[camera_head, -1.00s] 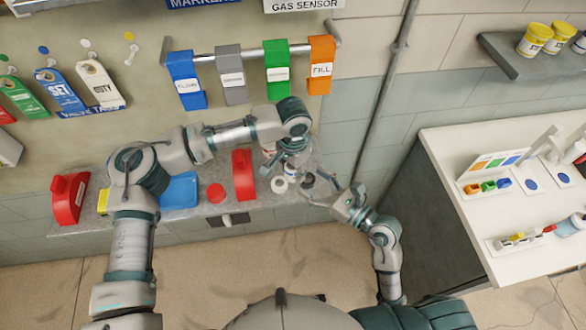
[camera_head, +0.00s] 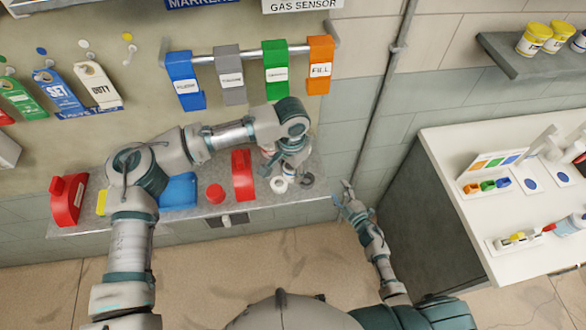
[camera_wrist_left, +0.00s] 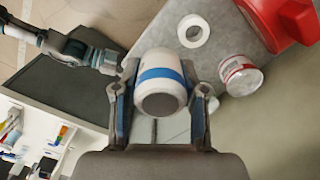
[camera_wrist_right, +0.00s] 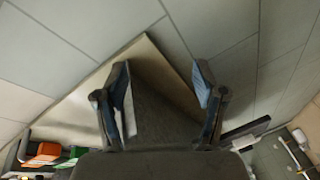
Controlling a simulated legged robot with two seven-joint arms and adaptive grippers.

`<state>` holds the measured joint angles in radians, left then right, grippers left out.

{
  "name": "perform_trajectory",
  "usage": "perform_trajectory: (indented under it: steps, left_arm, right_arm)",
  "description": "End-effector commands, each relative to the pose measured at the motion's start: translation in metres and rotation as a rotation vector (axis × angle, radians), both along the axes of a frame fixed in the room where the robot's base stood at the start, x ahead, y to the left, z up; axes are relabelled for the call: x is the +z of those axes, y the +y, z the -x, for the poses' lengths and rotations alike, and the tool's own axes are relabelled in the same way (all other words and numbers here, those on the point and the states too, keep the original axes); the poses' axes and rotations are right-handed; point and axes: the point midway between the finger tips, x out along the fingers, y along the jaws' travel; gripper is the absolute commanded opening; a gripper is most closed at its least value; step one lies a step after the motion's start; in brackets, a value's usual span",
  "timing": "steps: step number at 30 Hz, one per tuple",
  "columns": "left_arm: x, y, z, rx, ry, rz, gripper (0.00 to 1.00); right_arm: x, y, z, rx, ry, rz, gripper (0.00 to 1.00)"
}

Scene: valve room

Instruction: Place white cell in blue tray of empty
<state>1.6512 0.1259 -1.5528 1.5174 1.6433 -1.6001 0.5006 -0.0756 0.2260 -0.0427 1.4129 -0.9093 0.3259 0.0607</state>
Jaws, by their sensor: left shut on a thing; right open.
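My left gripper (camera_head: 292,172) is over the right end of the wall shelf. In the left wrist view, its fingers (camera_wrist_left: 160,112) are shut on a white cylindrical cell with a blue band (camera_wrist_left: 160,82). The head view shows the cell poorly, as the gripper partly hides it. My right gripper (camera_head: 347,197) is open and empty, apart from the shelf's right end; its open fingers also show in the right wrist view (camera_wrist_right: 165,92). A blue tray-like object (camera_head: 179,191) lies on the shelf left of the left gripper, partly hidden by my left arm.
The shelf (camera_head: 130,222) also holds red holders (camera_head: 243,175), a red round item (camera_head: 215,193) and a white ring (camera_head: 279,184). A red-banded white container (camera_wrist_left: 241,76) stands near the held cell.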

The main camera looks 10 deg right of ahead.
Motion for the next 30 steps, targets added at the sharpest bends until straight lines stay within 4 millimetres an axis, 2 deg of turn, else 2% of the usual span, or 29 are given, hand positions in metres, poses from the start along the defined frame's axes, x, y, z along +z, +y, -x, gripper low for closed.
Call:
perform_trajectory:
  steps: [1, 6, 11, 15, 20, 24, 27, 30]
  left_arm:
    - [0.000, 0.000, 0.000, 0.000, 0.000, 0.000, 0.07]
    - [0.000, -0.001, 0.000, -0.001, 0.000, -0.001, 0.07]
    - [0.000, -0.002, 0.000, -0.001, 0.000, -0.001, 0.07]
    - [0.000, -0.002, 0.000, -0.001, 0.000, -0.001, 0.07]
    - [0.000, -0.001, 0.000, -0.001, 0.001, -0.001, 0.07]
    - [0.000, -0.001, 0.000, 0.000, 0.001, -0.001, 0.07]
    - [0.000, -0.001, -0.001, -0.001, 0.001, -0.001, 0.07]
    - [0.000, -0.001, -0.001, -0.001, 0.001, -0.001, 0.07]
  right_arm:
    - [-0.030, -0.003, 0.011, -0.036, 0.071, -0.039, 0.70]
    - [-0.121, -0.012, 0.058, -0.173, 0.298, -0.162, 0.70]
    - [-0.198, -0.016, 0.116, -0.300, 0.509, -0.252, 0.70]
    - [-0.256, -0.016, 0.177, -0.408, 0.690, -0.308, 0.70]
    - [-0.311, -0.013, 0.256, -0.533, 0.893, -0.358, 0.70]
    - [-0.348, -0.007, 0.331, -0.642, 1.068, -0.390, 0.70]
    - [-0.367, -0.003, 0.384, -0.715, 1.183, -0.403, 0.70]
    - [-0.379, 0.002, 0.427, -0.775, 1.275, -0.412, 0.70]
